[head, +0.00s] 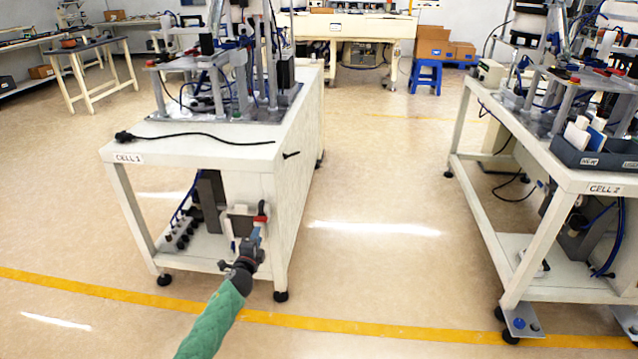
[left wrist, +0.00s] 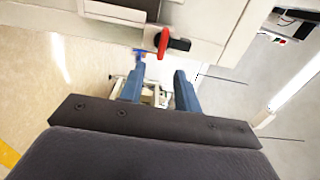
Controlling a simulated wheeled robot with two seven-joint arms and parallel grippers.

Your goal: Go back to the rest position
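My left gripper (head: 256,236) is in front of the CELL 1 table (head: 200,150), below the table top, on my green-sleeved arm. In the left wrist view my left gripper (left wrist: 159,80) has its two blue fingers spread, with nothing held between them. A red handle (head: 262,218) shows just beyond the fingertips. It also shows in the left wrist view (left wrist: 163,43), with a black part beside it, above the gap between the fingers. I cannot tell whether a finger touches it. My right gripper is in neither view.
The CELL 2 table (head: 570,172) stands at the right with a grey bin (head: 600,160) at its front edge. A black cable (head: 200,138) lies on the CELL 1 table. A blue stool (head: 426,75) and cardboard boxes (head: 433,42) are at the back. The aisle floor (head: 385,200) is clear.

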